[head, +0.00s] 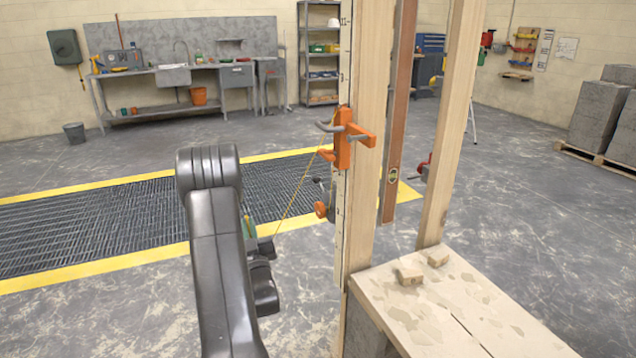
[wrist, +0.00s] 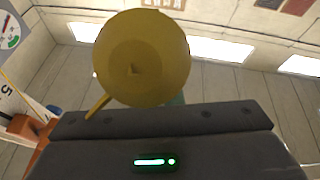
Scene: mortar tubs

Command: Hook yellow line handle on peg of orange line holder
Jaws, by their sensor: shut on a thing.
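A thin yellow line (head: 297,190) slants from the holder down to my gripper (head: 266,248), which is left of and below the holder, partly hidden behind my arm. In the wrist view, the round yellow line handle (wrist: 142,57) stands at my shut gripper, its flat end toward the camera. The grip itself is hidden behind the dark gripper body. The handle is apart from the peg.
The upright wooden post (head: 368,160) and a brown level (head: 397,110) stand right of my arm. A low orange knob (head: 321,209) sits on the post's left side. A wooden board (head: 450,310) with small blocks lies at the lower right. Floor left of the post is open.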

